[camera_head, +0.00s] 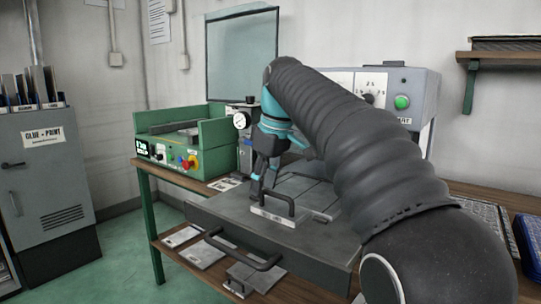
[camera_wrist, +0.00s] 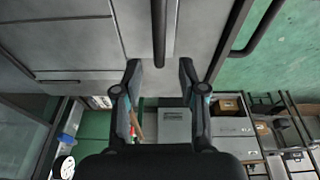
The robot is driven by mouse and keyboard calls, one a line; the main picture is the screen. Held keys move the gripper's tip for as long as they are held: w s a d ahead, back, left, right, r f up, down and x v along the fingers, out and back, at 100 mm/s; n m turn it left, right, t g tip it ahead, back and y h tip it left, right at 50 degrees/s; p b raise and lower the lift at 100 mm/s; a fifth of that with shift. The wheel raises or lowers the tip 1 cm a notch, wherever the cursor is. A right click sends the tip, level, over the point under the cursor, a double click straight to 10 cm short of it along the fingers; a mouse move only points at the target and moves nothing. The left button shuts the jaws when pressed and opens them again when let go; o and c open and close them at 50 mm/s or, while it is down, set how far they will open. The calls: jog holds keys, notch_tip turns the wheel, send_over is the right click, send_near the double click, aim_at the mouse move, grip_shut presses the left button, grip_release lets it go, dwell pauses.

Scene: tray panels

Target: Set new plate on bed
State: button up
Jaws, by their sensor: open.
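My gripper (camera_head: 258,191) is at the left end of a dark bar handle (camera_head: 281,198) on a flat grey plate. A pale label strip (camera_head: 272,216) lies at the handle's foot. In the wrist view my open gripper (camera_wrist: 160,72) has one finger each side of the handle (camera_wrist: 159,30), with gaps showing on both sides. The grey plate surface (camera_wrist: 85,40) shows seams around it. The grey bed (camera_head: 225,216) has a larger front handle (camera_head: 245,254). I cannot tell which plate is the new one; my arm hides part of the bed.
Loose plates (camera_head: 204,253) lie on the wooden lower shelf. A green machine (camera_head: 178,150) stands left of the bed, and a gauge (camera_head: 240,120) stands behind. A grey console with a green button (camera_head: 402,102) is behind my arm. Green floor is free at the left.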

jog(key=v, duration=0.9)
jog(key=shift+s, duration=0.1)
